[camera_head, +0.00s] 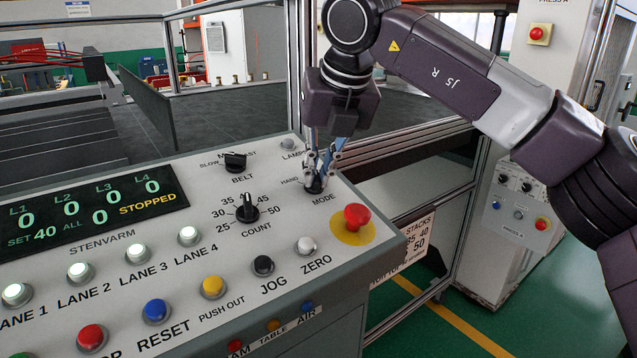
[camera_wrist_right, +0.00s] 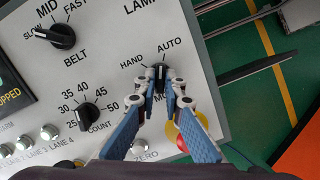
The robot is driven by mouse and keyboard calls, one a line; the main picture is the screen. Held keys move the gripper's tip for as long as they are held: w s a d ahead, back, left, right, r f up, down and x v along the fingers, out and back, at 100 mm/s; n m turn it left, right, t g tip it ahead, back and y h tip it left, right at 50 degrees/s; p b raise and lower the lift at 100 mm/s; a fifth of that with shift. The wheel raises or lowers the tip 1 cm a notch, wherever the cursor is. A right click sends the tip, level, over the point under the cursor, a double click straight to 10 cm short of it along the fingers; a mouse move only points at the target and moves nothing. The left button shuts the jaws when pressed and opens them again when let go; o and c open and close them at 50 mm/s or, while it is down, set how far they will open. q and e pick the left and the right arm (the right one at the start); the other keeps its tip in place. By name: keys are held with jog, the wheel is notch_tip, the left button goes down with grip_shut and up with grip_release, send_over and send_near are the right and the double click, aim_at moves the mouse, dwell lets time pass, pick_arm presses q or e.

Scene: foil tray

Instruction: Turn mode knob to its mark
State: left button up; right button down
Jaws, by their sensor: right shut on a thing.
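The black mode knob (camera_head: 314,188) is on the sloping panel, above the MODE label. My right gripper (camera_head: 317,176) points down onto it from above and is shut on it. In the right wrist view, my right gripper's blue-padded fingers (camera_wrist_right: 160,88) sit on either side of the mode knob (camera_wrist_right: 160,71). The HAND mark (camera_wrist_right: 132,59) lies to the knob's upper left and the AUTO mark (camera_wrist_right: 169,47) above it. The knob's pointer seems to face up, near AUTO; its exact angle is partly hidden by the fingers. My left gripper is not in view.
The red stop button (camera_head: 356,216) on its yellow disc is close below right of the knob. The count knob (camera_head: 247,209), belt knob (camera_head: 235,162) and lamp button (camera_head: 288,144) are nearby. A metal frame post (camera_head: 304,70) stands behind the panel.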

jog(key=shift+w+r+m+b, duration=0.1)
jog(key=shift+r+m+b, duration=0.2)
jog(key=shift+m, duration=0.5)
jog(key=c, duration=2)
grip_release()
jog(key=shift+f, duration=0.2)
jog(key=shift+c, duration=0.2)
jog(key=shift+r, duration=0.25)
jog(key=v, duration=1.1)
jog(key=shift+s+r, duration=0.2)
